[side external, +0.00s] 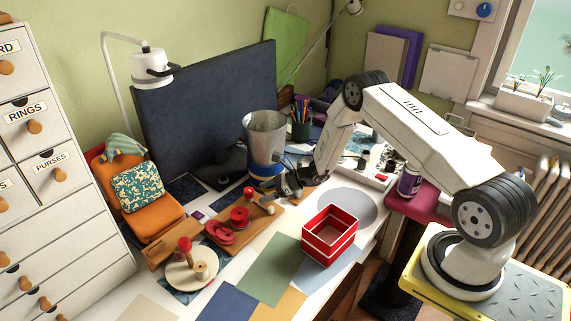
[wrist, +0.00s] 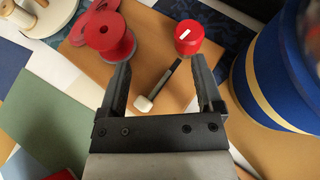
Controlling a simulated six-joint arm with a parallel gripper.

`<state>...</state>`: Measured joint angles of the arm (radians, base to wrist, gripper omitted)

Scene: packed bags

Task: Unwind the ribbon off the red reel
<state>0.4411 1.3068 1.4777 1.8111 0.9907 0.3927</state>
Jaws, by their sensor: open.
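The red reel (wrist: 112,38) sits on a tan board in the wrist view, at the upper left of my gripper (wrist: 160,62). Flat red loops, which look like ribbon, lie against its far side. The reel (side external: 239,216) and the loops (side external: 220,233) also show in the side view. On the same board (wrist: 150,45) is a red knob (wrist: 188,38) with a white mark, and a dark crank arm runs from it to a white handle (wrist: 144,104). My gripper (side external: 290,186) is open and empty, with its fingers apart above the crank. The reel lies outside the fingers.
A blue drum (wrist: 268,75) with a tan band stands close to my right finger. A red box (side external: 331,238) stands at the front right. A metal bucket (side external: 265,135) stands behind my gripper. Flat coloured sheets cover the front.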

